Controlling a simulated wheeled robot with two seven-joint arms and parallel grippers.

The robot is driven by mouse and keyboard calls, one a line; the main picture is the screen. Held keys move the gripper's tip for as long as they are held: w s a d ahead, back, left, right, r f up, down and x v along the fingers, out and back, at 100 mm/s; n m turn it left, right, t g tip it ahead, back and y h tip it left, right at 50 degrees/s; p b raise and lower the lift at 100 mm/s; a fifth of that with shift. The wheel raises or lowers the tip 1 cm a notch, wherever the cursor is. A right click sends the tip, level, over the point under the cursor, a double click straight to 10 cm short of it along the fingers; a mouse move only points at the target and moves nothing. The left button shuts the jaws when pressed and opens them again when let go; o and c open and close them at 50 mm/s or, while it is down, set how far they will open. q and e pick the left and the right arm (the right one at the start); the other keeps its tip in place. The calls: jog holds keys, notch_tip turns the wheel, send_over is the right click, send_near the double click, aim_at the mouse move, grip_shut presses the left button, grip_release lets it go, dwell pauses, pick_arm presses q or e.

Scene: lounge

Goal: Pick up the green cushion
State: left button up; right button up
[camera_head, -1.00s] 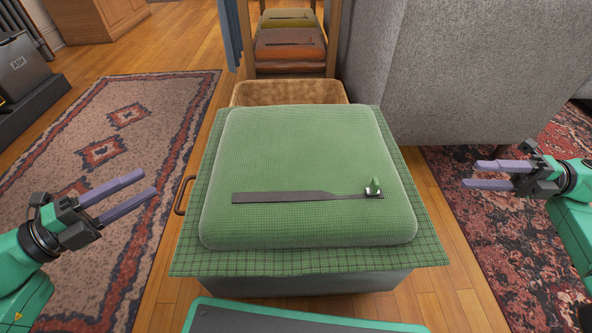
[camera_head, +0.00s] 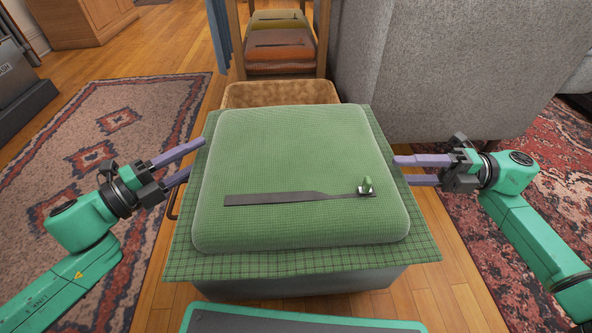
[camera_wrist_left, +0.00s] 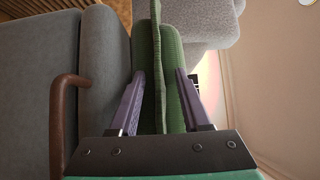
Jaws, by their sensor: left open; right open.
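The green cushion (camera_head: 300,155) lies flat on a green checked cloth (camera_head: 215,265) over a grey box. A dark strap with a small clip (camera_head: 366,186) lies across its top. My left gripper (camera_head: 196,158) is open at the cushion's left side, fingers pointing at its edge. In the left wrist view the cushion edge (camera_wrist_left: 172,60) and the cloth show between the open fingers (camera_wrist_left: 160,85). My right gripper (camera_head: 398,170) is open at the cushion's right side, its fingertips close to the edge. I cannot tell whether any fingertip touches the cushion.
The grey box (camera_head: 300,285) has a brown handle, clear in the left wrist view (camera_wrist_left: 63,120). A grey sofa (camera_head: 420,70) stands back right. Rugs lie on both sides.

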pick_arm(q)
grip_shut()
pick_arm(e)
grip_shut()
jog(key=shift+d, duration=0.1)
dwell(0.9)
